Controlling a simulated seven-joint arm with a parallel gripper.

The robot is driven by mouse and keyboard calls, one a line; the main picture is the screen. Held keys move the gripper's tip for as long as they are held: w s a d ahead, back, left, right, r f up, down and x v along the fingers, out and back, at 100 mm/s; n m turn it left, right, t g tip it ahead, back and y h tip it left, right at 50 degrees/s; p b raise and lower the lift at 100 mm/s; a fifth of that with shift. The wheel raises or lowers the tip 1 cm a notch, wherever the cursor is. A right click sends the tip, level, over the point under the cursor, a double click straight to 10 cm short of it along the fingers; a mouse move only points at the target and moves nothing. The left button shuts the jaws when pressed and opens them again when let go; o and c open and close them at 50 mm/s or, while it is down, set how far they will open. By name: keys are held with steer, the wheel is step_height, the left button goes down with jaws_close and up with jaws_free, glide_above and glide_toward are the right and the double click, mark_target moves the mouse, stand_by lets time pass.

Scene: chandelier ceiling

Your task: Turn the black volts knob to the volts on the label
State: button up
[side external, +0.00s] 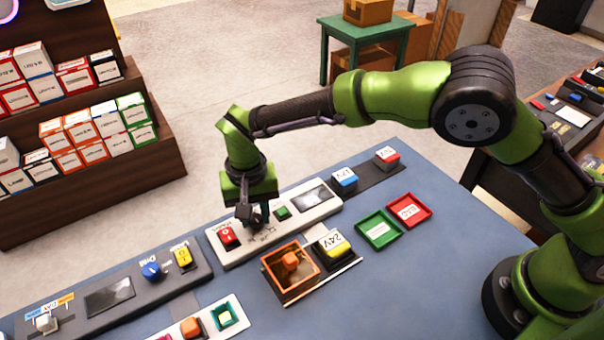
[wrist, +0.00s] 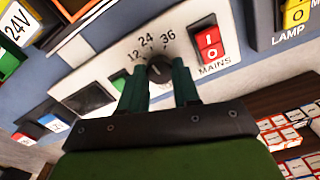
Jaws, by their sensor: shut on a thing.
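The black volts knob (wrist: 160,71) is on a white panel (wrist: 95,55), with 12, 24 and 36 printed around it in the wrist view. A pale mark shows on its top, roughly toward the 24, but its exact setting is hard to tell. My gripper (wrist: 158,78) has its two dark green fingers on either side of the knob, shut on it. In the side external view my gripper (side external: 252,216) points down at the white panel (side external: 330,209) and hides the knob.
The red mains switch (wrist: 208,42) is close beside the knob. The white panel also has a dark screen (side external: 312,197) and a green button (side external: 283,212). An orange open box (side external: 268,262), a green tray (side external: 378,230) and a red tray (side external: 409,210) are nearby.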

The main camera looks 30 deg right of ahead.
mark_target(255, 218)
steer(key=shift+m, duration=0.4)
steer(key=o, duration=1.1)
steer(key=shift+c, duration=0.2)
steer(key=shift+r, duration=0.1)
step_height(255, 218, up, 17)
